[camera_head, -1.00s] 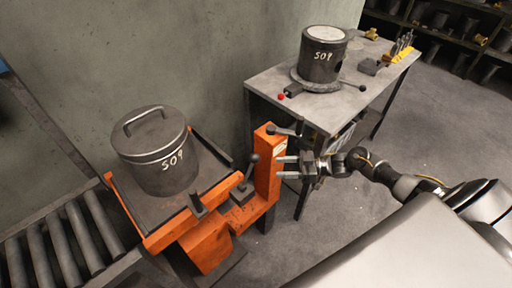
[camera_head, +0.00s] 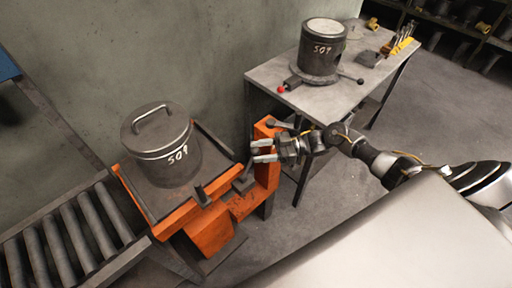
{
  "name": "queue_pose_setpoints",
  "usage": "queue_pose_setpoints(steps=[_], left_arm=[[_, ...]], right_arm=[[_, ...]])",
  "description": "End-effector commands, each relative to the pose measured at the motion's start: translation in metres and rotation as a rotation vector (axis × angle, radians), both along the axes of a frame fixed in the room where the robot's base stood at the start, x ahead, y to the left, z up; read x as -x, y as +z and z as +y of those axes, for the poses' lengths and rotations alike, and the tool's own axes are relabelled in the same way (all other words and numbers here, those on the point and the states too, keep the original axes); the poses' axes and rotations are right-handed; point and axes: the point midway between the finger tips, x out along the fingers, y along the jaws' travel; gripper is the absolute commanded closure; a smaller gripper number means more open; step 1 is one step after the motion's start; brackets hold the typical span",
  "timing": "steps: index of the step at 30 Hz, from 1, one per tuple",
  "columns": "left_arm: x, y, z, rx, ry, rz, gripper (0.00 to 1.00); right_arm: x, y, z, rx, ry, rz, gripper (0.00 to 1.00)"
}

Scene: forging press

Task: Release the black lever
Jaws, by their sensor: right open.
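A black lever (camera_head: 244,182) rises from a dark block on the orange frame (camera_head: 175,221), in front of the orange post (camera_head: 266,178). Its upper end is close to the fingertips and partly hidden, so I cannot tell whether they touch. A second short dark lever (camera_head: 281,124) lies on top of the post. My right gripper (camera_head: 261,151) is open, its two grey fingers pointing left in front of the post, with nothing visibly held. My left gripper is not in view.
A lidded dark pot marked 509 (camera_head: 172,172) stands on the orange frame. A roller conveyor (camera_head: 75,237) lies at left. Behind, a grey table (camera_head: 278,74) carries another 509 cylinder (camera_head: 321,58) and a red-knobbed handle (camera_head: 281,89). Open floor lies at right.

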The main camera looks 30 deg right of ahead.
Motion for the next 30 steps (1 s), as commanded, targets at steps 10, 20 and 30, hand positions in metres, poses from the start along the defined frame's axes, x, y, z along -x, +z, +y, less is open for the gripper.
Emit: queue_pose_setpoints(steps=[10,20,30], left_arm=[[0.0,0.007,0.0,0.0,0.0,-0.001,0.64],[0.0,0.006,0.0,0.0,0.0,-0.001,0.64],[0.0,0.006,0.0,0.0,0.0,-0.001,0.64]], right_arm=[[-0.005,-0.001,0.017,0.001,0.0,0.0,0.49],[-0.005,-0.001,0.016,0.0,0.0,0.0,0.72],[-0.005,0.0,0.016,0.0,-0.001,-0.001,1.0]])
